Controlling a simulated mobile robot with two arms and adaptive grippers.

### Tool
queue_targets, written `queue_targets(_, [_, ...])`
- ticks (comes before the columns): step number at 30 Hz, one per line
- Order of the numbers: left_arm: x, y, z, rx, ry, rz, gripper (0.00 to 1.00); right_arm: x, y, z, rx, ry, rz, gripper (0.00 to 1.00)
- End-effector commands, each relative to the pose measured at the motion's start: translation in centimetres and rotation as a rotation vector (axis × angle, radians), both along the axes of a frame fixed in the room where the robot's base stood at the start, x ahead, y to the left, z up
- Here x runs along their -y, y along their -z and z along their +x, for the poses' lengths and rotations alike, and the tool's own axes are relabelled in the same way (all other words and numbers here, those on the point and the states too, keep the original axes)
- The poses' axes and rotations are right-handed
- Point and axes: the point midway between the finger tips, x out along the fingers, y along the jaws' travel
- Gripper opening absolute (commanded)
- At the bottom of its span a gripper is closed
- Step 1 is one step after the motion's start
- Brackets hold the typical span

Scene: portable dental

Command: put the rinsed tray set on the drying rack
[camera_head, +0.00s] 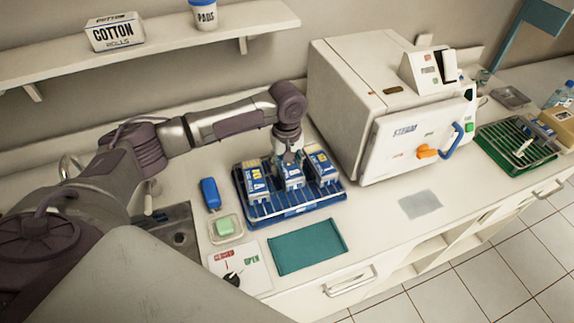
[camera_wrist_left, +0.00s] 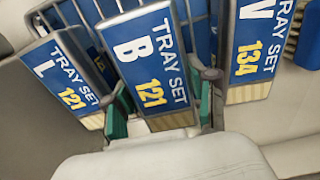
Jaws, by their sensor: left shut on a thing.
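A blue rack (camera_head: 296,211) stands on the counter and holds three blue-and-white tray sets side by side. My left gripper (camera_head: 290,158) reaches down from above onto the middle one, tray set B 121 (camera_head: 293,177). In the left wrist view the green finger pads of my left gripper (camera_wrist_left: 157,105) are on either side of tray set B 121 (camera_wrist_left: 150,58), shut on it. Tray set L 121 (camera_wrist_left: 65,82) is left of it there and tray set V 134 (camera_wrist_left: 252,50) right, both apart from the fingers. My right gripper is not in view.
A white steam steriliser (camera_head: 400,135) stands close to the rack's right. A green rack (camera_head: 518,147) is at far right. A blue brush-like item (camera_head: 210,193), a green block in a dish (camera_head: 225,227) and a teal cloth (camera_head: 307,247) lie nearby. A shelf (camera_head: 150,40) hangs behind.

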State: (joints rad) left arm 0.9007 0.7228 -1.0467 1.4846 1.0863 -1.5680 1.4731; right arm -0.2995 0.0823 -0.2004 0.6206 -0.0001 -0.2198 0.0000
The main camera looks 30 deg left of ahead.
Motion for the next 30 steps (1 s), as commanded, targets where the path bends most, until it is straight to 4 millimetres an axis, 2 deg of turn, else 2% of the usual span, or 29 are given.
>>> queue_targets(5, [0.0,1.4,0.1,0.003,0.0,0.0,0.04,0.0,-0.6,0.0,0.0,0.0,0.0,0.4])
queue_targets(15, [0.1,1.7,0.1,0.002,0.0,-0.001,0.04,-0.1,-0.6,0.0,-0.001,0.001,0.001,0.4])
queue_targets(16, [0.1,1.8,0.0,0.002,0.0,0.001,0.62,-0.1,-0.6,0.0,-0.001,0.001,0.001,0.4])
queue_targets(18, [0.0,1.8,0.0,0.002,0.0,0.001,0.73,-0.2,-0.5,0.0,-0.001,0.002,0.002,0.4])
queue_targets(20, [0.0,1.8,0.1,0.002,0.0,0.001,0.82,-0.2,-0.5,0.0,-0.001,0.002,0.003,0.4])
queue_targets(30, [0.0,1.6,0.1,0.003,0.0,0.001,0.82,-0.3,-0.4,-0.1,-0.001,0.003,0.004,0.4])
